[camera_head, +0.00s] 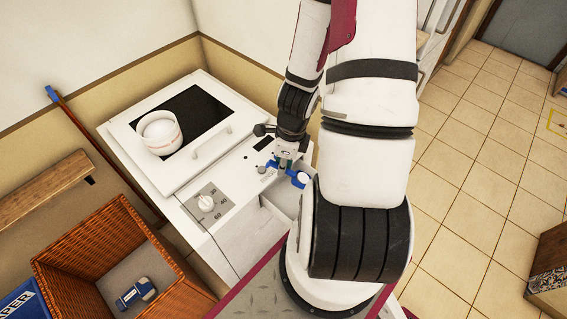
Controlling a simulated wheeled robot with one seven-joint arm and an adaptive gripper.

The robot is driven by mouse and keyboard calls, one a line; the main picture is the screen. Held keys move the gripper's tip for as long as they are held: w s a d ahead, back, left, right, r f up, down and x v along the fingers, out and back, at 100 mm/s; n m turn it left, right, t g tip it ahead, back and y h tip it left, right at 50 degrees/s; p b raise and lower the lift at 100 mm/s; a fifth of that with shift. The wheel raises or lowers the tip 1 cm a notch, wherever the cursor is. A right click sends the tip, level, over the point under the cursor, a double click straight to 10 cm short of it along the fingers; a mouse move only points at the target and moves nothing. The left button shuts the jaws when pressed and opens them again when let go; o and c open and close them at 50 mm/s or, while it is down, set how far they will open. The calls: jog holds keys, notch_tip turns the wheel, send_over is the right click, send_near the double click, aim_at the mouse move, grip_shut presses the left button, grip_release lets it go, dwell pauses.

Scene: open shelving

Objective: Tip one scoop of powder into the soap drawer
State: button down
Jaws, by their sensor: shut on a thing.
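The white washing machine (232,160) stands against the wall, with a dark panel on its top and a dial on its sloped front. An open white tub (160,134) with pale contents, likely the powder, stands on the dark panel. My gripper (284,164) is shut on a blue scoop (273,170), over the machine's front right part. White powder (301,178) shows in the scoop's bowl. The soap drawer (283,201) seems to stand open just below the scoop. My arm hides its right part, and I cannot see whether powder lies in it.
A wicker basket (75,262) with a blue and grey item (137,293) in it stands left of the machine. A wooden wall ledge (45,186) and a leaning pole (100,150) are at the left. Open tiled floor (480,150) lies at the right.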

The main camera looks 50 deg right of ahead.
jog(key=shift+s+d+r+t+p, duration=0.1)
jog(key=shift+s+r+t+p, duration=0.1)
jog(key=shift+s+t+p, duration=0.3)
jog(key=shift+s+d+r+t+y+p, duration=0.15)
jog(key=shift+t+y+p, duration=0.25)
jog(key=shift+p, duration=0.65)
jog(key=shift+s+d+r+t+y+p, duration=0.25)
jog(key=shift+s+t+y+p, duration=0.25)
jog(key=shift+t+p, duration=0.3)
jog(key=shift+s+d+r+t+y+p, duration=0.15)
jog(key=shift+s+d+t+y+p, duration=0.25)
jog(key=shift+t+p, duration=0.4)
jog(key=shift+s+d+f+t+y, duration=0.15)
jog(key=shift+s+f+t+y, duration=0.1)
jog(key=shift+t+y, duration=0.25)
jog(key=shift+s+d+t+y, duration=0.25)
jog(key=shift+s+t+y, duration=0.2)
jog(key=shift+t, duration=0.3)
jog(key=shift+s+d+t+y, duration=0.25)
jog(key=shift+s+t+y, duration=0.15)
jog(key=shift+t, duration=0.35)
notch_tip(320, 180, up, 7)
